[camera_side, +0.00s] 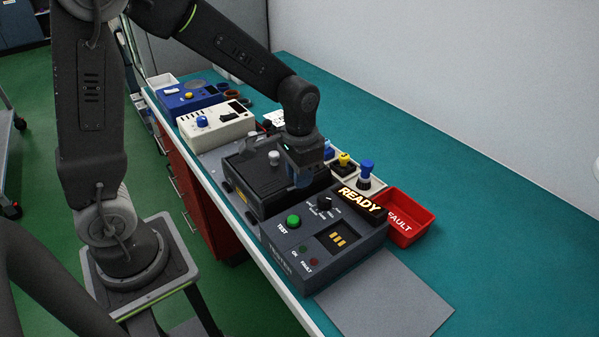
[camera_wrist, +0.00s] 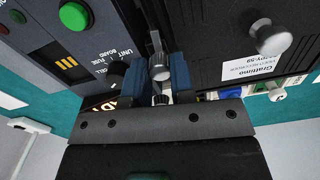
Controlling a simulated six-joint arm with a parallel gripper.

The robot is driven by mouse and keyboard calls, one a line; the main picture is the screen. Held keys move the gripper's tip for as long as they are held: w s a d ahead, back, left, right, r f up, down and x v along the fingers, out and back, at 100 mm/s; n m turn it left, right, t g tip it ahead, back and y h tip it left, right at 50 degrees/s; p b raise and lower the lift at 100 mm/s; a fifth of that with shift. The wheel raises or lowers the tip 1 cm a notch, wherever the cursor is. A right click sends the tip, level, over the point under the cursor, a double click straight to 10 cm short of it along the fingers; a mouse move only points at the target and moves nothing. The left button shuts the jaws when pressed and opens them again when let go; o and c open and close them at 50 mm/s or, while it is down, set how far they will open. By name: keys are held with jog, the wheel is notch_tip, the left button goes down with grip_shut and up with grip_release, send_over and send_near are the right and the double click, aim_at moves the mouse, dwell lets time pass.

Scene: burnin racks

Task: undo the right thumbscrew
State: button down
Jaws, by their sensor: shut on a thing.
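The black unit (camera_side: 250,178) lies on the bench, and its dark front with a white label shows in the wrist view (camera_wrist: 225,35). Its left thumbscrew (camera_side: 274,157), a pale metal knob, stands clear; it also shows in the wrist view (camera_wrist: 272,40). My gripper (camera_side: 300,184) is down at the unit's right end. In the wrist view my gripper (camera_wrist: 160,74) has its two blue fingers closed around the right thumbscrew (camera_wrist: 160,62), a silver knob. In the side view my gripper hides that thumbscrew.
A grey tester (camera_side: 315,262) with a green button (camera_side: 293,221) and a READY sign (camera_side: 361,199) stands close right of the unit. Behind are a red FAULT bin (camera_side: 422,217) and a white tray of knobs (camera_side: 372,183). A grey mat (camera_side: 390,300) is empty.

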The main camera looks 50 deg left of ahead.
jog(key=shift+n, duration=0.7)
jog(key=c, duration=1)
grip_release()
jog(key=shift+r, duration=0.1)
notch_tip(320, 180, up, 14)
jog(key=shift+f, duration=0.15)
